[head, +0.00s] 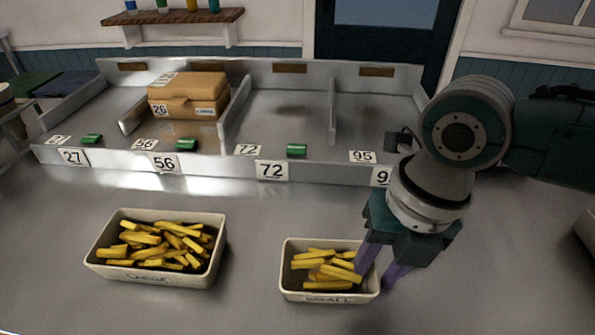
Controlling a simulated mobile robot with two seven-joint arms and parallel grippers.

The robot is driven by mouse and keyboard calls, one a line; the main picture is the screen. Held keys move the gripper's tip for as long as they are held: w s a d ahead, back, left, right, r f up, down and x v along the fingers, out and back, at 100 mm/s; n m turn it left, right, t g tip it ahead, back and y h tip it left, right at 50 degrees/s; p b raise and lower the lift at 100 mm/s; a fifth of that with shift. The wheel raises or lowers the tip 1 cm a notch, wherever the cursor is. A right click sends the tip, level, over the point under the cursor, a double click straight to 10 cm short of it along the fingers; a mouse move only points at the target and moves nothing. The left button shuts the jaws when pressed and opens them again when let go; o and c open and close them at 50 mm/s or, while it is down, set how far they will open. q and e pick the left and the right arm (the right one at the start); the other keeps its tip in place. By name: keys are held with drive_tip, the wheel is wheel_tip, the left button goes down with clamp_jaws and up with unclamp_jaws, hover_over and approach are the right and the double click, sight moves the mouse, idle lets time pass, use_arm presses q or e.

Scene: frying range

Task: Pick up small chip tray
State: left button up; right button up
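The small chip tray (330,298) is a cream tray marked "SMALL" with several yellow chips in it, on the steel counter in the lower middle of the head view. My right gripper (377,278) comes down from the right at the tray's right end. The tray's upper right corner is hidden behind the gripper. My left gripper is not in view.
A larger cream tray of chips (153,275) stands to the left on the counter (255,225). Behind is a steel rack with number labels, green items and a cardboard box (190,92). Counter between the trays is clear. Another tray edge (588,228) shows at far right.

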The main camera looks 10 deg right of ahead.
clamp_jaws()
idle(1.4)
